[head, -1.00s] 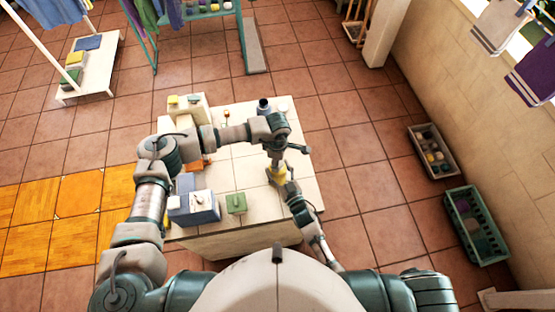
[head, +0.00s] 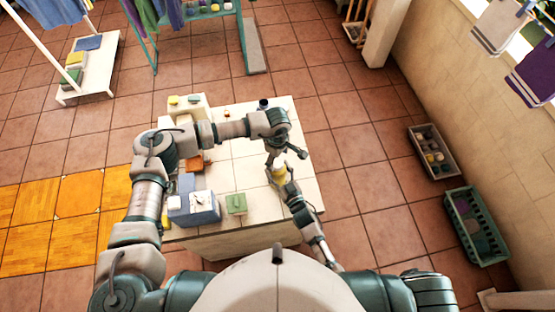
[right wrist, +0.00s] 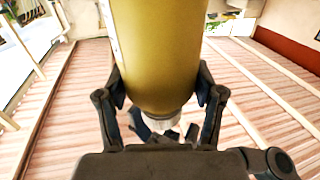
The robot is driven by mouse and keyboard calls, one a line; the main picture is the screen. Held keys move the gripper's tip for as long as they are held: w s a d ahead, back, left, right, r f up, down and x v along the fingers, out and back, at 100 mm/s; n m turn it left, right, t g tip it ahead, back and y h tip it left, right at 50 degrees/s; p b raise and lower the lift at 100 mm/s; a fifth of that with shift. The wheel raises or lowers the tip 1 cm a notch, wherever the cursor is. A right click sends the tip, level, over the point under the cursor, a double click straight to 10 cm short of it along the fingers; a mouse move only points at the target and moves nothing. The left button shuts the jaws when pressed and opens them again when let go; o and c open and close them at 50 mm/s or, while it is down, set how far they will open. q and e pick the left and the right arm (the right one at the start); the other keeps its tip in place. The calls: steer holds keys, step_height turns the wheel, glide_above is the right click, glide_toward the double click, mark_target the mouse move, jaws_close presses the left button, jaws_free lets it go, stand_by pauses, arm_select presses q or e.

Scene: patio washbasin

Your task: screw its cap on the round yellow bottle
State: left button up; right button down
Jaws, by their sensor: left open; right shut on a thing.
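The round yellow bottle (head: 279,172) is at the right part of the tiled counter in the head view. It also fills the upper middle of the right wrist view (right wrist: 158,50), with a pale neck at its lower end there. My right gripper (head: 284,182) is shut on the bottle, one finger on each side. My left gripper (head: 271,154) is open, close by the bottle's far end in the head view. Dark finger parts show behind the neck in the right wrist view. I cannot make out the cap; the left gripper may hide it.
A blue box (head: 198,210) and a green block (head: 236,203) stand at the counter's near left. An orange-brown item (head: 194,163) lies behind them. The counter's middle (head: 238,178) is clear.

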arm_select(q)
step_height(320, 180, up, 10)
steer(key=shift+f, duration=0.25)
arm_select(e)
steer(key=shift+c, duration=0.3)
jaws_free()
arm_select(q)
steer(key=shift+w, duration=0.1)
arm_select(e)
steer(key=v, duration=1.2)
arm_select(q)
steer(key=shift+f, duration=0.1)
arm_select(e)
steer(key=shift+d+f, duration=0.15)
